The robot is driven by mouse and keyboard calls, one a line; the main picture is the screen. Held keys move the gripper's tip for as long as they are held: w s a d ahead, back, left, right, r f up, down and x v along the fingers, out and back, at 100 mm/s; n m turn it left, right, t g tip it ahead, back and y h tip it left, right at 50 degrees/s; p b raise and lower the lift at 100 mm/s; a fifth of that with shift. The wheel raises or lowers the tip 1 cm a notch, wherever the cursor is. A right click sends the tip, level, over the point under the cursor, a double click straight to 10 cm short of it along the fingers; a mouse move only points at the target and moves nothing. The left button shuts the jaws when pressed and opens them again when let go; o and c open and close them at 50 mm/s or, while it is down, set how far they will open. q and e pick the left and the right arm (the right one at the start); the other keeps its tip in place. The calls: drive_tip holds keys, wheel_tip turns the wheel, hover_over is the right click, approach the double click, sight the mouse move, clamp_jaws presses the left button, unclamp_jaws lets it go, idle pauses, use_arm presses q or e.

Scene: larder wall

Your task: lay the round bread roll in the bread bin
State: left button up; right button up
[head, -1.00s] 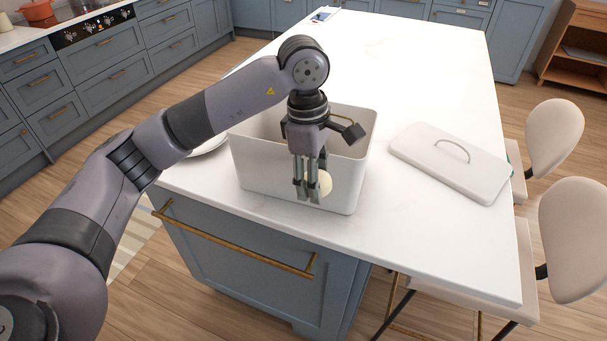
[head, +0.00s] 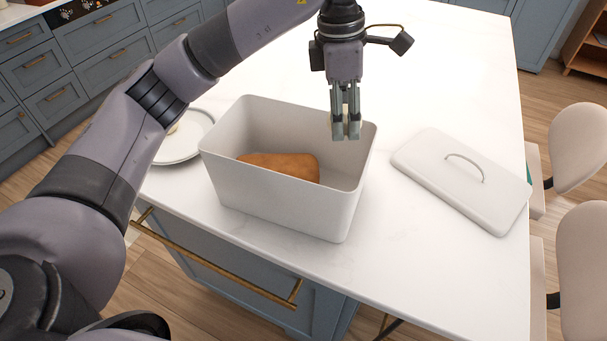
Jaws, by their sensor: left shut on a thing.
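The bread bin (head: 275,205) is a white open-topped box on the island. A brown loaf (head: 285,165) lies inside it. My left gripper (head: 346,135) points down, its fingertips in front of the bin's far right rim in the picture. My right gripper is not in view.
The white lid (head: 455,190) with a handle lies flat right of the bin. A white plate (head: 190,148) at the left is partly hidden by my arm, with something pale on it. The worktop (head: 440,70) behind is clear. Stools (head: 580,150) stand at the right.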

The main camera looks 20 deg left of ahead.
use_arm(q)
drive_tip(key=shift+w+f+p, duration=0.15)
drive_tip(key=shift+w+f, duration=0.05)
drive_tip(key=shift+f, duration=0.3)
drive_tip(key=shift+w+f+p, duration=0.15)
drive_tip(key=shift+w+f, duration=0.05)
drive_tip(key=shift+f, duration=0.25)
drive_tip(key=f+p, duration=0.1)
drive_tip(key=f, duration=0.4)
drive_tip(key=f+p, duration=0.2)
drive_tip(key=f, duration=0.4)
drive_tip(key=f+p, duration=0.1)
drive_tip(key=f, duration=0.5)
drive_tip(key=shift+s+f, duration=0.25)
drive_tip(key=shift+s, duration=0.1)
drive_tip(key=shift+f, duration=0.25)
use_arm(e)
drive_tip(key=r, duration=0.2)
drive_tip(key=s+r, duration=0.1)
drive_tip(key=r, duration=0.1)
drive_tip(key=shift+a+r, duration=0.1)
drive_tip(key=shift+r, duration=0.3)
use_arm(q)
drive_tip(key=shift+f+b, duration=0.6)
drive_tip(key=shift+b, duration=0.05)
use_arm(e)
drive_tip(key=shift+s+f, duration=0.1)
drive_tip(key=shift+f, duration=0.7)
